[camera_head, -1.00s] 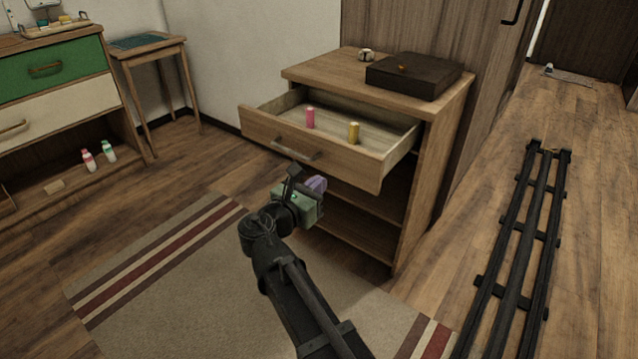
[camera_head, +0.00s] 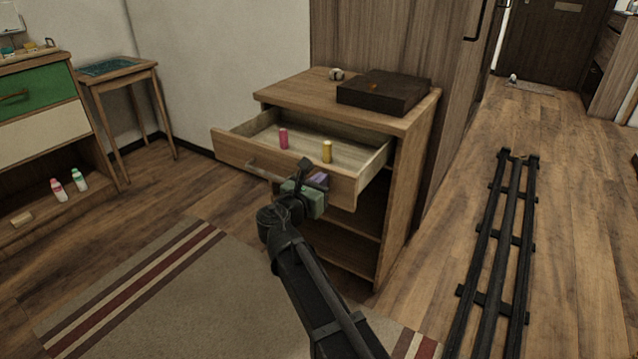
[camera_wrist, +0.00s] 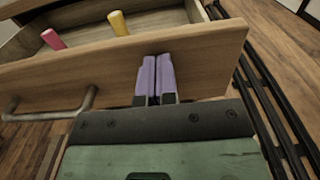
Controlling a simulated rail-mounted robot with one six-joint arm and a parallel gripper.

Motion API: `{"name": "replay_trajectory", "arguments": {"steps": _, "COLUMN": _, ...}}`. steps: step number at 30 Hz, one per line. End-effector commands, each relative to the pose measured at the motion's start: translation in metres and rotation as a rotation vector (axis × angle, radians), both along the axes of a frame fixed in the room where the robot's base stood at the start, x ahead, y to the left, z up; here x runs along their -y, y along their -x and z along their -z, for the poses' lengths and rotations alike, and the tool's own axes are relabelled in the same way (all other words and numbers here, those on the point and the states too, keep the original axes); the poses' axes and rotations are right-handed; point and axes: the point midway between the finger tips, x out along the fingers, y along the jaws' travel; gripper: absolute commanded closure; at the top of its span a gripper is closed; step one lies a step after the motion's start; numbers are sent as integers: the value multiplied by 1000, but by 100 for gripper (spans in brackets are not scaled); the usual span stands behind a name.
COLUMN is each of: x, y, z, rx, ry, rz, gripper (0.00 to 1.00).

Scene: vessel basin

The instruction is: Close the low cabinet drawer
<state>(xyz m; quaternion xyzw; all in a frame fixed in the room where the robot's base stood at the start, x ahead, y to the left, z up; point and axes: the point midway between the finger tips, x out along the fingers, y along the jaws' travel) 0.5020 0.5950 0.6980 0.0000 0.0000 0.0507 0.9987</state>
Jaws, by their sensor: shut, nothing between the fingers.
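The low wooden cabinet (camera_head: 398,180) stands in the middle of the head view, with its top drawer (camera_head: 232,152) pulled well out. A pink cylinder (camera_head: 283,139) and a yellow cylinder (camera_head: 327,151) stand inside the drawer; both also show in the wrist view, pink (camera_wrist: 53,39) and yellow (camera_wrist: 118,23). My gripper (camera_wrist: 155,75) is shut and empty. Its purple fingers are at the drawer front (camera_wrist: 100,75), right of the bar handle (camera_wrist: 50,112). I cannot tell for sure whether the fingertips touch the front.
A dark box (camera_head: 384,92) and a small round object (camera_head: 337,74) sit on the cabinet top. Black rails (camera_head: 500,240) run along the floor at the right. A striped rug (camera_head: 150,290) lies in front. A green-drawer unit (camera_head: 35,98) and small table (camera_head: 118,68) stand left.

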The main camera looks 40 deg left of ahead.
Motion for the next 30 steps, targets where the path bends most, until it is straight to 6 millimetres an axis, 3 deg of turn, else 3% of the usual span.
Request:
{"name": "replay_trajectory", "arguments": {"steps": 5, "x": -1, "y": -8, "z": 0, "rx": 0, "ry": 0, "rz": 1, "gripper": 100}}
{"name": "replay_trajectory", "arguments": {"steps": 11, "x": -5, "y": -37, "z": 0, "rx": 0, "ry": 0, "rz": 3, "gripper": 100}}
{"name": "replay_trajectory", "arguments": {"steps": 30, "x": -21, "y": -196, "z": 0, "rx": 0, "ry": 0, "rz": 2, "gripper": 100}}
